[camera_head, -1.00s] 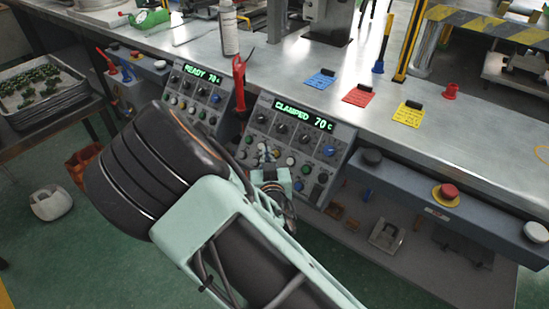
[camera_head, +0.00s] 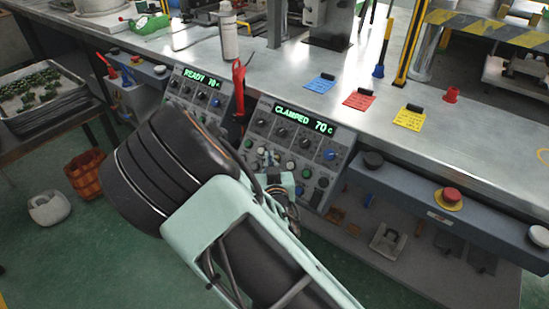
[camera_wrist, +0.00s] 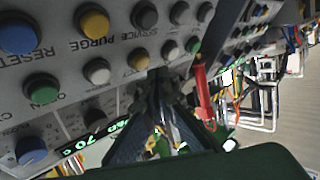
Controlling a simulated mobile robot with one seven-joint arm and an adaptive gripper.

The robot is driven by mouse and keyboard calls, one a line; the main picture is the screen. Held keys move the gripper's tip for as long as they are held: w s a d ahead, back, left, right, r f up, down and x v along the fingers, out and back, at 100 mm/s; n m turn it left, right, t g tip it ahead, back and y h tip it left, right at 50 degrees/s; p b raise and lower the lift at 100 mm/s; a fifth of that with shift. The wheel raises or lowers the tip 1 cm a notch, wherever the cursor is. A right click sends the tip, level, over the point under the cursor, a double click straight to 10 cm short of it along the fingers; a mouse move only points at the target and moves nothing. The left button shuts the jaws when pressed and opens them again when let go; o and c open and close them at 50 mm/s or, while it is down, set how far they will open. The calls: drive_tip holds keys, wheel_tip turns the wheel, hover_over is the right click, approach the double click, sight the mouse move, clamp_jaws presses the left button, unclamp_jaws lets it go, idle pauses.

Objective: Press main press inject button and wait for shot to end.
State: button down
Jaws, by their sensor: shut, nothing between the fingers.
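The main press control panel (camera_head: 310,150) shows a green display (camera_head: 304,118) reading CLAMPED 70 c. In the wrist view it appears upside down, with a blue RESET button (camera_wrist: 18,36), a yellow PURGE button (camera_wrist: 94,21) and a green button (camera_wrist: 42,88). No readable label marks the inject button.
A second panel (camera_head: 200,93) to the left reads READY. A red-handled lever (camera_head: 238,85) stands between the panels and shows close beside my gripper in the wrist view (camera_wrist: 203,93). A red mushroom button (camera_head: 450,195) sits on the bench front at right.

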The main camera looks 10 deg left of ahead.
idle(0.7)
drive_tip(key=shift+w+d+f+b, duration=0.1)
drive_tip(key=shift+w+f+b, duration=0.25)
drive_tip(key=shift+b, duration=0.1)
drive_tip(key=shift+w+d+f+b, duration=0.15)
drive_tip(key=shift+w+f+b, duration=0.1)
drive_tip(key=shift+b, duration=0.15)
idle(0.5)
drive_tip(key=shift+r, duration=0.1)
drive_tip(key=shift+s+a+r+p, duration=0.25)
drive_tip(key=shift+s+r+p, duration=0.15)
drive_tip(key=shift+s, duration=0.2)
drive_tip(key=shift+s+a+r+p, duration=0.25)
drive_tip(key=shift+s+r+p, duration=0.1)
drive_tip(key=shift+s+r, duration=0.25)
drive_tip(key=shift+s+a+r+p, duration=0.25)
drive_tip(key=shift+s+r+p, duration=0.1)
drive_tip(key=shift+s+r, duration=0.2)
drive_tip(key=shift+s+a+r+p, duration=0.25)
drive_tip(key=shift+s+r+p, duration=0.1)
drive_tip(key=shift+s+r, duration=0.25)
drive_tip(key=shift+d, duration=0.1)
